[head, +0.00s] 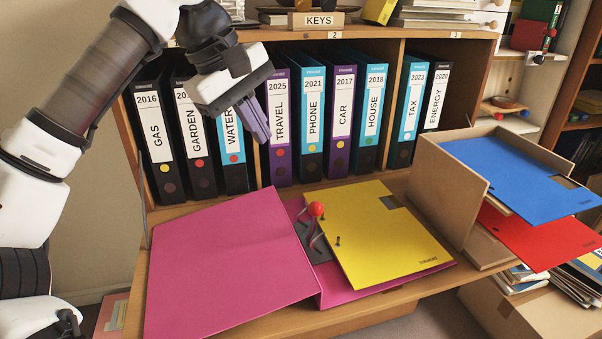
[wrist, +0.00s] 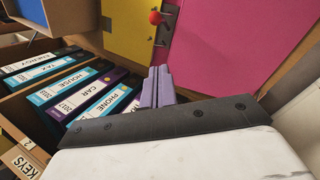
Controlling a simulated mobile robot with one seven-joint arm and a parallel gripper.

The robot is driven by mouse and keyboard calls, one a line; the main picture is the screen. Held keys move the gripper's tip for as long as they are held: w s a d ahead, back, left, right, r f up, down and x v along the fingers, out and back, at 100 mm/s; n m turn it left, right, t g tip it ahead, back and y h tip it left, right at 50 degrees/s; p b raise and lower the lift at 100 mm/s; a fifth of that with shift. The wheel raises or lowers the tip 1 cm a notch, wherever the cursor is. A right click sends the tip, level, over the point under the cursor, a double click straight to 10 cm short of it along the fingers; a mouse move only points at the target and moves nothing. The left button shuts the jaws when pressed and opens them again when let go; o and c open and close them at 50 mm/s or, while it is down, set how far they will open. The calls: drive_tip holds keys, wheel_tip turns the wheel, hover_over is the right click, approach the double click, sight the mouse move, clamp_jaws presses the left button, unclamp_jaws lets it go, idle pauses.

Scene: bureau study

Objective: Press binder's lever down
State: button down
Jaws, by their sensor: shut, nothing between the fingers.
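An open pink binder (head: 225,255) lies on the desk, with its cover spread to the left. Its metal mechanism (head: 318,247) is near the spine, and a lever with a red ball knob (head: 316,209) stands up from it. A yellow sheet or folder (head: 385,225) lies on the binder's right side. My gripper (head: 262,137), with purple fingers, is shut and empty. It is above and behind the binder, in front of the upright binders, and apart from the lever. The wrist view shows the closed fingertips (wrist: 157,74) and the red knob (wrist: 156,17) beyond them.
Several labelled binders (head: 282,125) stand in the shelf behind. A cardboard tray (head: 445,190) with a blue folder (head: 525,178) and a red folder (head: 540,235) stands on the right. A KEYS box (head: 318,20) sits on the shelf top. The space above the pink binder is clear.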

drive_tip(key=s+d+b+x, duration=0.1)
drive_tip(key=s+x, duration=0.1)
drive_tip(key=x, duration=1.1)
drive_tip(key=shift+d+r, duration=0.25)
drive_tip(key=shift+d, duration=0.15)
